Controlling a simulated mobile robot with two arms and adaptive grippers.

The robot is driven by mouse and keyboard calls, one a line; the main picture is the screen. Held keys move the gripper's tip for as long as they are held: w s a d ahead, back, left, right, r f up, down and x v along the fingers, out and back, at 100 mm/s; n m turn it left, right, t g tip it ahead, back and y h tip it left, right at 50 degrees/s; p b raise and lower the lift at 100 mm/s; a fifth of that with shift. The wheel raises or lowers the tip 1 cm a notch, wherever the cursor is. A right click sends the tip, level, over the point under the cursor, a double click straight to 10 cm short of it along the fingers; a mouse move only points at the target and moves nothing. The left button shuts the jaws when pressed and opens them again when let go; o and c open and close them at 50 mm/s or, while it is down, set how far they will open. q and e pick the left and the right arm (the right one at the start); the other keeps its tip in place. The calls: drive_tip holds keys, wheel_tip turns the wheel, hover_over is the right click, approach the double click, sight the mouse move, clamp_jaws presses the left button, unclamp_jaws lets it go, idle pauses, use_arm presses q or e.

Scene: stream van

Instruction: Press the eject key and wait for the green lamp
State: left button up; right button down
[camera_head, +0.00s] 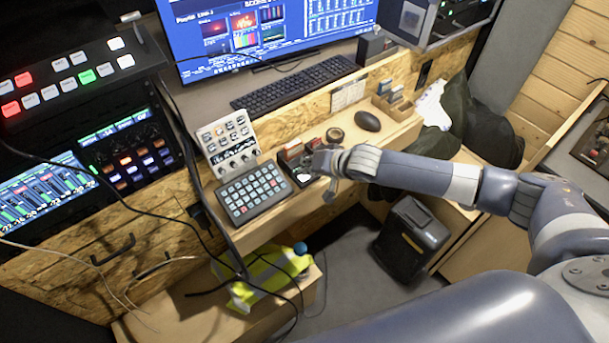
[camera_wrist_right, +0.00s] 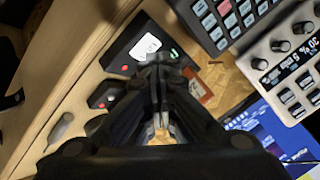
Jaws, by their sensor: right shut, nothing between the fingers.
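A small black box (camera_wrist_right: 122,56) with a pale whitish key (camera_wrist_right: 146,47) on its top sits on the wooden shelf. A small green light (camera_wrist_right: 174,53) shows at one end of the box, and a red dot (camera_wrist_right: 125,68) at its near side. In the head view the whitish key (camera_head: 303,177) shows just left of my right gripper (camera_head: 327,186). The right gripper is shut and empty, and its fingertips (camera_wrist_right: 158,68) are close beside the key's box. I cannot tell whether they touch it. My left gripper is not in view.
A second dark box (camera_wrist_right: 104,94) with a red dot is beside the first. A grey keypad (camera_head: 252,193) and a white knob panel (camera_head: 228,141) stand left of it. A black bin (camera_head: 411,238) stands below.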

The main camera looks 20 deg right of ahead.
drive_tip(key=shift+s+f, duration=0.5)
drive_tip(key=shift+f, duration=0.3)
drive_tip(key=shift+w+a+r+p, duration=0.15)
drive_tip(key=shift+w+r+p, duration=0.05)
drive_tip(key=shift+r+p, duration=0.45)
drive_tip(key=shift+w, duration=0.1)
drive_tip(key=shift+r, duration=0.1)
drive_tip(key=shift+w+r+p, duration=0.2)
drive_tip(key=shift+r+p, duration=0.4)
drive_tip(key=shift+p, duration=0.05)
wheel_tip(320, 180, up, 4)
drive_tip(key=p, duration=0.4)
drive_tip(key=shift+r, duration=0.1)
